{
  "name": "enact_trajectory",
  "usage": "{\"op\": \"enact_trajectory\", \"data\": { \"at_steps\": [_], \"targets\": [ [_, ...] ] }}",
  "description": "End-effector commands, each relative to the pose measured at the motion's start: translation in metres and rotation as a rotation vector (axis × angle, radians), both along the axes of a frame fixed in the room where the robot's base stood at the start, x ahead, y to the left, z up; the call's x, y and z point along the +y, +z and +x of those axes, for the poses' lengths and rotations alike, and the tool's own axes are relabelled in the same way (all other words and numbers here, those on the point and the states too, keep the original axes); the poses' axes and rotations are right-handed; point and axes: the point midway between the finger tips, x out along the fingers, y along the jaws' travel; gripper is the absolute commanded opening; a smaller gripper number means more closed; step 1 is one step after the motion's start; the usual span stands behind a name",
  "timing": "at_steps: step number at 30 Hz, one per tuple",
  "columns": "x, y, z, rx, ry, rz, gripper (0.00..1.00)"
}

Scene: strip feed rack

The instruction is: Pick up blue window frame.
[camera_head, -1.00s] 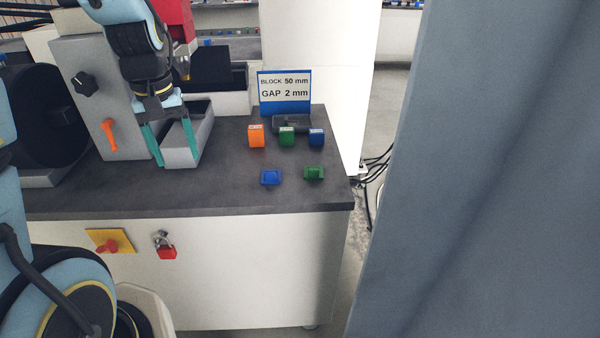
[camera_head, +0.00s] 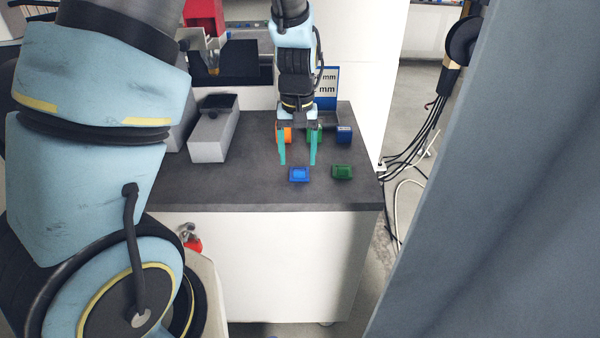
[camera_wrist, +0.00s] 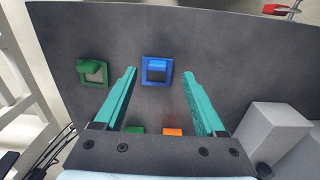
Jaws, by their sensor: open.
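The blue window frame (camera_head: 299,174) lies flat near the front edge of the dark table. It is a blue square piece with a raised block, and it shows in the wrist view (camera_wrist: 157,80) ahead of the fingers, between their lines. My gripper (camera_head: 298,163) is open and empty, with teal fingers pointing down above the table, just behind the blue frame in the head view. The fingers also show in the wrist view (camera_wrist: 160,82), one on each side, apart from the frame.
A green frame (camera_head: 342,172) lies right of the blue one. Orange (camera_head: 284,135), green (camera_head: 314,137) and blue (camera_head: 344,134) blocks stand in a row behind. A sign (camera_head: 328,85) stands at the back. The table's front is clear.

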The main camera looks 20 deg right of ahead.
Motion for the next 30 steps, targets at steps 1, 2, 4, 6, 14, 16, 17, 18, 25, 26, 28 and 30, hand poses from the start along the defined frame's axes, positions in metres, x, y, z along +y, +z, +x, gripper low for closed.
{"op": "enact_trajectory", "data": {
  "at_steps": [1,2,4,6,14,16,17,18,25,26,28,30],
  "targets": [
    [0.000,-0.005,-0.001,0.004,0.001,0.004,0.72],
    [-0.001,-0.010,-0.002,0.005,0.001,0.004,0.72],
    [-0.003,-0.019,-0.003,0.005,0.001,0.004,0.72],
    [-0.003,-0.030,-0.002,0.004,0.002,0.004,0.72],
    [-0.004,-0.044,-0.002,0.000,0.001,0.000,0.72],
    [-0.004,-0.044,-0.002,0.000,0.001,0.000,0.72],
    [-0.004,-0.044,-0.002,0.000,0.001,0.000,0.72],
    [-0.004,-0.044,-0.002,0.000,0.001,0.000,0.72],
    [-0.004,-0.044,-0.002,0.001,0.001,0.000,0.47],
    [-0.004,-0.044,-0.002,0.000,0.001,0.000,0.43],
    [-0.004,-0.044,-0.002,0.001,0.001,0.000,0.35],
    [-0.004,-0.044,-0.002,0.001,0.001,0.000,0.28]
  ]
}}
